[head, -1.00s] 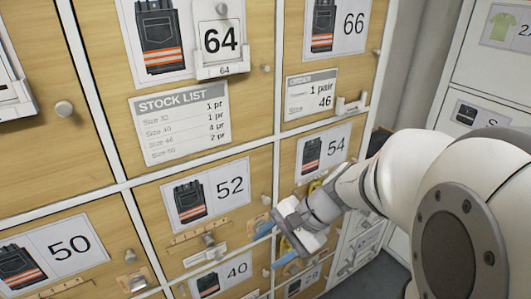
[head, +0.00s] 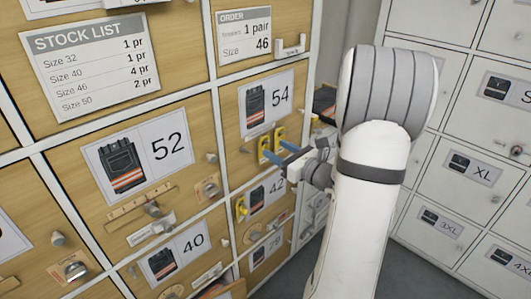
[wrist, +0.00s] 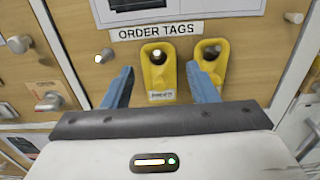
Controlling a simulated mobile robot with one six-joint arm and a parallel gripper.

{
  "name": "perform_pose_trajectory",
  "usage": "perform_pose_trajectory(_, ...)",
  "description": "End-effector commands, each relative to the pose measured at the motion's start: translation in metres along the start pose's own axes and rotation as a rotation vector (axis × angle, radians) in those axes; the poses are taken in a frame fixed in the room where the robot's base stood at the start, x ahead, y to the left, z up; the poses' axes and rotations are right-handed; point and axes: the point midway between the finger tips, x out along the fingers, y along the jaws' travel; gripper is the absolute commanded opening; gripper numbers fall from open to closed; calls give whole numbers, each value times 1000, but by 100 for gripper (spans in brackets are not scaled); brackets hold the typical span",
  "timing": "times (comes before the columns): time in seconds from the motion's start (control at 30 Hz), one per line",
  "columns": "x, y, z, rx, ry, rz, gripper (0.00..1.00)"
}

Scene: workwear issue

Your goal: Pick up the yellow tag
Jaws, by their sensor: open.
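Two yellow tags hang side by side from pegs under an "ORDER TAGS" strip (wrist: 155,32) in the wrist view. The left yellow tag (wrist: 158,78) has a small pale label and shows between my blue fingers. The right yellow tag (wrist: 214,58) is partly covered by my right finger. In the head view both tags, left (head: 265,146) and right (head: 279,136), are on the door marked 54. My gripper (head: 274,149) is open and empty in front of them; it also shows in the wrist view (wrist: 158,72). I cannot tell whether it touches a tag.
Another yellow item (head: 242,208) hangs by the door marked 42. Round knobs (head: 211,157) stick out from the wooden doors. A stock list (head: 95,63) and an order card (head: 244,35) are above. Grey lockers (head: 470,170) stand at the right.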

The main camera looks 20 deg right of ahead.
Motion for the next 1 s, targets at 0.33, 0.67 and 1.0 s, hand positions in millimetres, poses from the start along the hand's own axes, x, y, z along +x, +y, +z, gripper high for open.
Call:
perform_pose_trajectory(0.33,45,2,-5,0,1,4,53)
perform_pose_trajectory(0.67,47,2,-4,-1,1,4,46)
perform_pose_trajectory(1.0,47,2,-4,-2,1,4,20)
